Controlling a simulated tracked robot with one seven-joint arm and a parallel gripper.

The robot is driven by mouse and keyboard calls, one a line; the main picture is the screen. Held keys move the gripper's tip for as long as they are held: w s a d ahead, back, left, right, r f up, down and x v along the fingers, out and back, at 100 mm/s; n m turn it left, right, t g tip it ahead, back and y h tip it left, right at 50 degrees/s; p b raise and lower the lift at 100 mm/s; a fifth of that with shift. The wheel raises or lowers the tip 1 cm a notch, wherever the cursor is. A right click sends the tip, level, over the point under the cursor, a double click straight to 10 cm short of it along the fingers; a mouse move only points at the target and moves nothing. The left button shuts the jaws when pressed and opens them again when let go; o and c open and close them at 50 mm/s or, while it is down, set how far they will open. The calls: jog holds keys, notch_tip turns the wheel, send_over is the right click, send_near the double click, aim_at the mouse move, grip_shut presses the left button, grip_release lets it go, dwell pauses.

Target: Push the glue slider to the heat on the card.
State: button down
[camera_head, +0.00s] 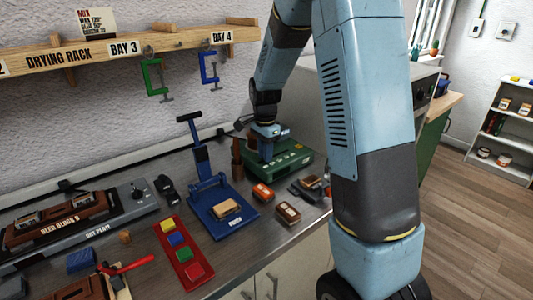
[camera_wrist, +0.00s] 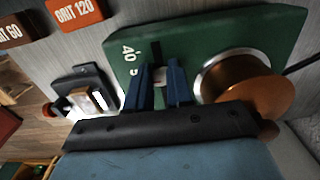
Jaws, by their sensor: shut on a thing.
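The green glue heater (camera_head: 292,162) stands at the back right of the bench, and its copper pot (camera_wrist: 245,85) sits in a round opening in the wrist view. My gripper (camera_head: 266,155) points down over the heater. In the wrist view my blue fingers (camera_wrist: 164,72) are shut on the small pale glue slider (camera_wrist: 160,77) in a dark slot. A "40" is printed near one end of the slot; the other marks are mostly hidden. The card (camera_head: 97,22) is above the drying rack; its first line reads "MIX", and its lower lines are too small to read surely.
A blue press (camera_head: 220,205) stands left of the heater. Labelled grit blocks (camera_head: 288,212) and a small dark device (camera_head: 308,188) lie in front of it. A red tray (camera_head: 185,255) of coloured blocks and a hot plate (camera_head: 115,225) are farther left.

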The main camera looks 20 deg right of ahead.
jog(key=c, duration=1)
grip_release()
jog(key=shift+r, duration=0.1)
notch_tip(320, 180, up, 14)
jog(key=shift+f, duration=0.2)
